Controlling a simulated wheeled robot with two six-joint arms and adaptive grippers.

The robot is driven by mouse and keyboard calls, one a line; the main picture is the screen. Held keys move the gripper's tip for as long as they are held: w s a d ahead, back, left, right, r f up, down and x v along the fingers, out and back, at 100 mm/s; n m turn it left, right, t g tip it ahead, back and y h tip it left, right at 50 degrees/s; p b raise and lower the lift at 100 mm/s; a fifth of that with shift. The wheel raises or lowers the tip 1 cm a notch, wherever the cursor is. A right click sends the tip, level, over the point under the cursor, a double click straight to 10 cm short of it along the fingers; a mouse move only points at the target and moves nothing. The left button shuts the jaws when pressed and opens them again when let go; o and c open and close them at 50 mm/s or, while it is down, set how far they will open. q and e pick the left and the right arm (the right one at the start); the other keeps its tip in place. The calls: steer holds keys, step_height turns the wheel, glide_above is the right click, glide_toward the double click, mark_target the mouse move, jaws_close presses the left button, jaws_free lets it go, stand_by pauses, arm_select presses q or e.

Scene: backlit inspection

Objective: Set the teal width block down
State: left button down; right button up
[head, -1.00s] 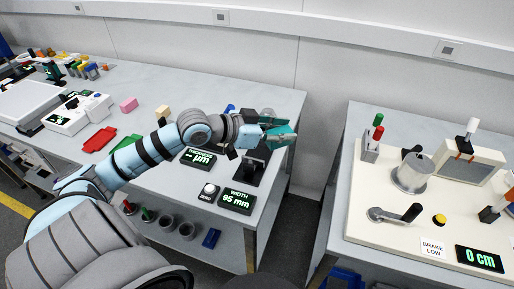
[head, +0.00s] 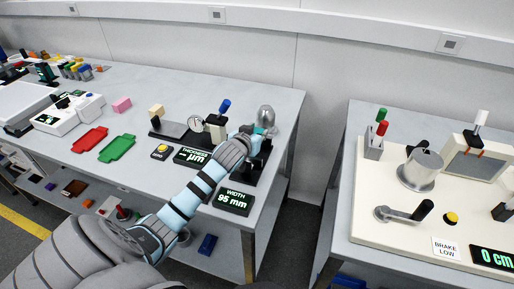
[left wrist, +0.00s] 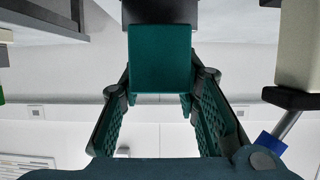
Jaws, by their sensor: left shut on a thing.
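The teal width block (left wrist: 160,60) sits between the fingertips of my left gripper in the left wrist view. Its top edge in that view meets a dark block-like part (left wrist: 160,14); I cannot tell whether they touch. My left gripper (left wrist: 160,100) is shut on the block. In the head view the gripper (head: 263,134) is over the black width gauge (head: 258,166) at the table's right end, and my wrist hides most of it and the block. The width display (head: 234,200) reads 95 mm. My right gripper is not in view.
The thickness display (head: 192,157) and a dial gauge with a blue-topped lever (head: 224,106) stand left of my wrist. A silver rounded object (head: 266,115) is just behind my gripper. Red (head: 90,139) and green (head: 117,149) trays lie further left. A gap separates the right-hand bench (head: 345,215).

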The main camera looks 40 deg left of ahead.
arm_select(q)
step_height(320, 180, down, 4)
steer(key=shift+d+f+b, duration=0.1)
steer(key=shift+f+b, duration=0.1)
steer(key=shift+b, duration=0.3)
steer(key=c, duration=1.2)
jaws_free()
steer(key=shift+s+r, duration=0.15)
steer(key=p+v, duration=0.3)
steer(key=v, duration=0.9)
